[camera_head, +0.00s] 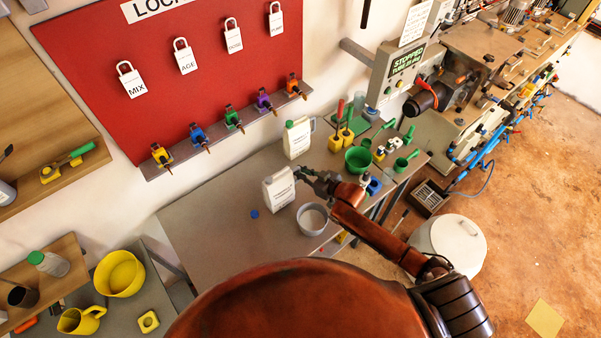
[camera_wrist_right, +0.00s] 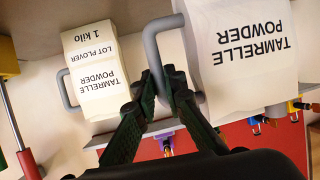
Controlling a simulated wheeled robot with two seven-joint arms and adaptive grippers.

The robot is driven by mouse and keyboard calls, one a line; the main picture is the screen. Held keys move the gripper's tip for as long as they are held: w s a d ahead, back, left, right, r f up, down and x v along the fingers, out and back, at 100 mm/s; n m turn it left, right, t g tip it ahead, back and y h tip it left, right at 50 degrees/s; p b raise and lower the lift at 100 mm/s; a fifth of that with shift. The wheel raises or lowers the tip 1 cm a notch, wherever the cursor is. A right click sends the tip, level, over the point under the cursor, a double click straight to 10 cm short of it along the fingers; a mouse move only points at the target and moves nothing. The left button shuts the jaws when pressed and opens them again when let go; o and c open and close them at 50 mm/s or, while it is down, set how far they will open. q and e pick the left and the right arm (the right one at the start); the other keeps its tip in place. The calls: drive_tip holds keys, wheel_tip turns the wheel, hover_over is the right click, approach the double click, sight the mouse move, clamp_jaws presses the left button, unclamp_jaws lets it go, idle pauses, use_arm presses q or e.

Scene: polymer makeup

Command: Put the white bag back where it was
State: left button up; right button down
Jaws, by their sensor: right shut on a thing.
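A white bag-like container (camera_head: 279,190) with a grey side handle is over the grey worktable (camera_head: 205,222). I cannot tell whether its base touches the table. My right gripper (camera_head: 304,174) reaches it from the right and is shut on its handle. In the right wrist view the bag (camera_wrist_right: 240,85) reads "Tamrelle powder" upside down, and the gripper's fingers (camera_wrist_right: 163,82) close around the handle. A second white container (camera_head: 297,140) with a green cap stands behind it; it also shows in the wrist view (camera_wrist_right: 97,90). My left gripper is not in view.
A grey bowl (camera_head: 312,219) stands just right of the bag, and a blue cap (camera_head: 254,213) lies to its left. A green pot (camera_head: 358,158) and small tools stand at right. The table's left part is clear. A red lock board (camera_head: 200,90) hangs behind.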

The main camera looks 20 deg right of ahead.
drive_tip(key=shift+f, duration=0.5)
drive_tip(key=c, duration=2)
unclamp_jaws()
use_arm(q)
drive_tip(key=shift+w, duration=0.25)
use_arm(e)
drive_tip(key=shift+r, duration=0.1)
use_arm(q)
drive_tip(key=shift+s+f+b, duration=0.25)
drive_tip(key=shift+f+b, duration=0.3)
drive_tip(key=shift+b, duration=0.05)
use_arm(e)
drive_tip(key=v, duration=1.2)
